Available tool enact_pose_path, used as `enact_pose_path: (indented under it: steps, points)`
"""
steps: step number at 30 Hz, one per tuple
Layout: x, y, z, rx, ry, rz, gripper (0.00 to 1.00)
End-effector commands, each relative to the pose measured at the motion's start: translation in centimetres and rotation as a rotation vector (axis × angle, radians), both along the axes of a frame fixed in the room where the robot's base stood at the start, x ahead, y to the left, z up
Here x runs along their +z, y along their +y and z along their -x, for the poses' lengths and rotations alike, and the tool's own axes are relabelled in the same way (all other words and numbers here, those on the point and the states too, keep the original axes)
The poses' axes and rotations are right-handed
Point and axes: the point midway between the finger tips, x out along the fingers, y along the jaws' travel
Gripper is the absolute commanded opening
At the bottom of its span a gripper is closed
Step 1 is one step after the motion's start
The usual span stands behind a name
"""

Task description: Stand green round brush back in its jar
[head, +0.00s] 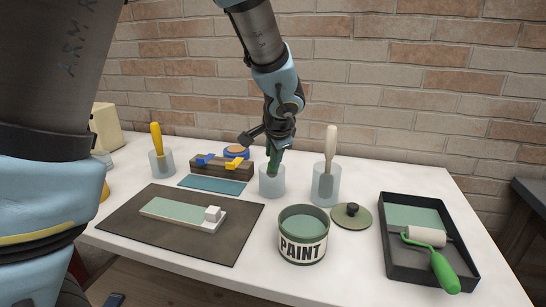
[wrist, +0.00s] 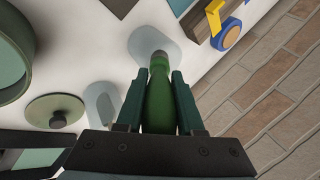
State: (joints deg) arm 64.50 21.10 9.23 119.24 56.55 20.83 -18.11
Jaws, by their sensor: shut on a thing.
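The green round brush (head: 273,160) is held upright, its lower end at the mouth of a clear jar (head: 272,183) in the middle of the table. My gripper (head: 274,148) is shut on its green handle from above. In the wrist view my gripper (wrist: 157,88) has a dark green finger on each side of the brush handle (wrist: 160,110). The brush's far end lies over the pale jar (wrist: 148,38). I cannot tell how deep the brush reaches into the jar.
A jar with a white-handled brush (head: 330,145) stands close on the right. The paint can (head: 303,250) and its lid (head: 351,215) are in front. A yellow-handled brush (head: 156,138) stands left. A wooden block (head: 222,171) is behind left. A roller tray (head: 388,255) lies right.

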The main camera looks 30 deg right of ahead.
Motion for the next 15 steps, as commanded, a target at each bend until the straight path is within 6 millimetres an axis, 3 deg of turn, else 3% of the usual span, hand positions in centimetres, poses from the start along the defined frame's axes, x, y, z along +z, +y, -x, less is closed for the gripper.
enact_pose_path:
  steps: [2, 3, 10, 15]
  points:
    - [0.04, -0.01, -0.01, 0.000, 0.000, 0.000, 0.00]
    - [0.03, 0.00, -0.01, 0.000, 0.000, 0.000, 0.40]
    - [0.03, 0.00, -0.01, 0.000, 0.000, 0.000, 0.66]
    - [0.02, -0.01, 0.00, 0.000, 0.000, 0.000, 0.66]
